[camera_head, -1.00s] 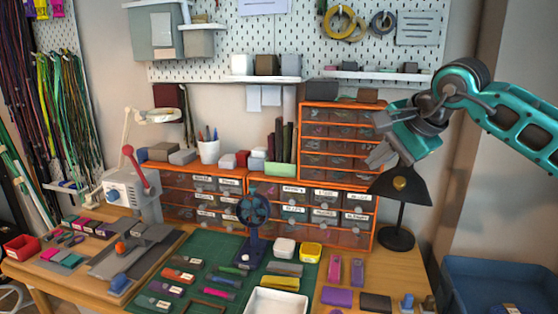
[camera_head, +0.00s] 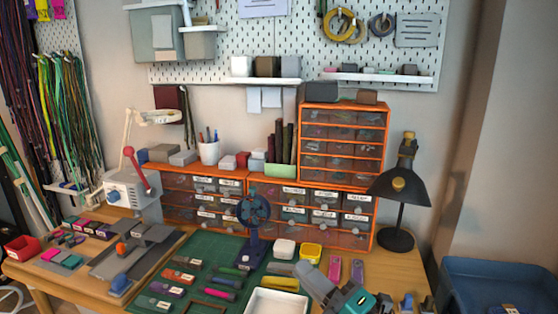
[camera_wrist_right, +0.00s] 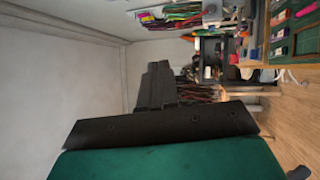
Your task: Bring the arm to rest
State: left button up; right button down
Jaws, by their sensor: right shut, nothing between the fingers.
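My right gripper (camera_head: 306,272) shows at the bottom of the head view, low over the front right of the workbench, with a grey jaw end and a teal wrist behind it. Its fingers lie together with nothing held. In the right wrist view the dark shut fingers (camera_wrist_right: 155,85) point out into the room, with the bench at the upper right. Whether the gripper touches the things below it cannot be told. My left gripper is in neither view.
A green cutting mat (camera_head: 200,250) with several small packets lies on the bench. A white tray (camera_head: 277,301) is just left of my right gripper. A black lamp (camera_head: 398,190), orange drawer units (camera_head: 343,117) and a blue bin (camera_head: 495,268) stand nearby.

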jog(key=s+d+f+m+g+h, duration=0.1)
jog(key=s+d+f+m+h, duration=0.3)
jog(key=s+f+m, duration=0.2)
jog(key=s+d+f+m+g+h, duration=0.2)
jog(key=s+d+f+m+h, duration=0.2)
jog(key=f+m, duration=0.6)
jog(key=s+d+f+m+g+h, duration=0.1)
jog(key=s+d+f+m+h, duration=0.3)
jog(key=s+f+m, duration=0.3)
notch_tip(320, 180, down, 3)
jog(key=shift+s+d+f+m+g+h, duration=0.1)
jog(key=shift+s+d+m+g+h, duration=0.2)
jog(key=shift+s+m+g, duration=0.15)
jog(key=shift+w, duration=0.1)
dwell(0.7)
